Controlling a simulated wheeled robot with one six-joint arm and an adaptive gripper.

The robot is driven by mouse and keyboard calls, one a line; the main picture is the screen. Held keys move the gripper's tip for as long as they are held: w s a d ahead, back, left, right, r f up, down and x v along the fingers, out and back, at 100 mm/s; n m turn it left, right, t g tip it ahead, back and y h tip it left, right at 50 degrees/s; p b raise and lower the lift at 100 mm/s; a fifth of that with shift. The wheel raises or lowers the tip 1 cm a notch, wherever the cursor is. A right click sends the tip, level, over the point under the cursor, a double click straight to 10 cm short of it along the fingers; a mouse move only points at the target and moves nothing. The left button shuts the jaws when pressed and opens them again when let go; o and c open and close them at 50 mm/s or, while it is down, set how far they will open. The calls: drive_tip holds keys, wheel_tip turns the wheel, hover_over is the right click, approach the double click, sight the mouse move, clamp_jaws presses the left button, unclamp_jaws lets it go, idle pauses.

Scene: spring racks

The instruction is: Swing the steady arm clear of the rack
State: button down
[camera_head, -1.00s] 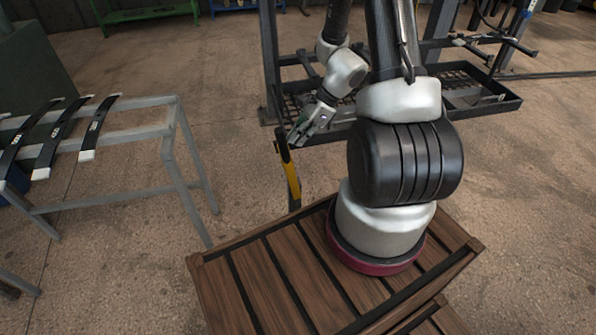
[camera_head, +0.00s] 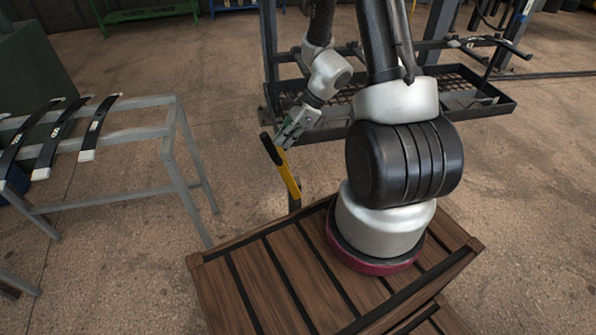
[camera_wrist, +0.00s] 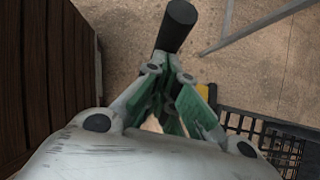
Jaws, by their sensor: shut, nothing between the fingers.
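The steady arm (camera_head: 289,181) is a yellow bar with a black end; it leans to the left from a short post beside the wooden platform. Its black end (camera_wrist: 177,27) shows at the top of the wrist view, and a bit of yellow shows behind the fingers. My gripper (camera_head: 281,144) is shut and empty, right up against the right side of the steady arm just below the black end. I cannot tell if they touch. The rack (camera_head: 437,50) of dark posts with a black mesh tray stands behind, to the right of the steady arm.
A grey metal stand (camera_head: 140,133) with several dark leaf springs is at the left. The slatted wooden platform (camera_head: 262,272) is in front; its boards also fill the left of the wrist view. Bare floor lies between the stand and the steady arm.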

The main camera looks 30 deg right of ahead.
drive_tip(key=shift+w+a, duration=1.2)
drive_tip(key=shift+a, duration=2.95)
drive_tip(key=shift+w+a, duration=1.15)
drive_tip(key=shift+a, duration=2.95)
drive_tip(key=s+d, duration=0.1)
drive_tip(key=d, duration=0.4)
drive_tip(key=shift+s+d+f, duration=0.2)
drive_tip(key=shift+s+d, duration=0.1)
drive_tip(key=shift+d, duration=0.1)
drive_tip(key=s+d+r+n+g, duration=0.35)
drive_tip(key=s+r+n, duration=0.25)
drive_tip(key=s+n, duration=0.35)
drive_tip(key=s+d+r+n+t+h, duration=0.2)
drive_tip(key=s+d+r+n, duration=0.2)
drive_tip(key=r, duration=0.5)
drive_tip(key=s+d+r+n+t+h, duration=0.2)
drive_tip(key=s+d+r+n, duration=0.1)
drive_tip(key=r, duration=0.5)
drive_tip(key=s+d+r+n+t+h, duration=0.2)
drive_tip(key=s+d+r+n, duration=0.2)
drive_tip(key=r, duration=0.5)
drive_tip(key=shift+s+d+r+n+h, duration=0.35)
drive_tip(key=shift+s+d, duration=0.5)
drive_tip(key=shift+d, duration=0.25)
